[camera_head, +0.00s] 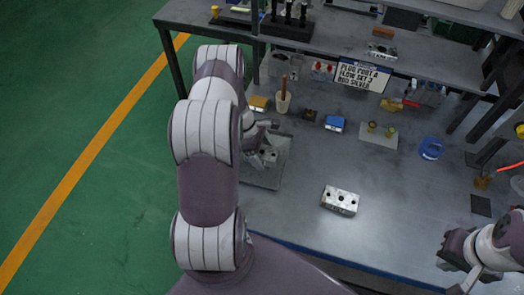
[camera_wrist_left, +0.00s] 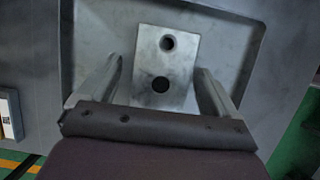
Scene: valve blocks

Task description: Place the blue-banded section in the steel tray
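The steel tray (camera_head: 262,180) lies at the left of the bench, with my left gripper (camera_head: 268,140) low over it. A small block with a blue face (camera_head: 335,124) stands on the bench right of the tray. My right gripper (camera_head: 453,268) is at the lower right, away from these; its opening is unclear.
A silver block with several holes (camera_head: 340,200) lies mid-bench. A yellow-marked block (camera_head: 259,103) and a cup with a brown handle (camera_head: 283,102) stand behind the tray. A plate with two posts (camera_head: 378,134), a blue ring-like item (camera_head: 431,148) and a sign (camera_head: 362,76) are farther right.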

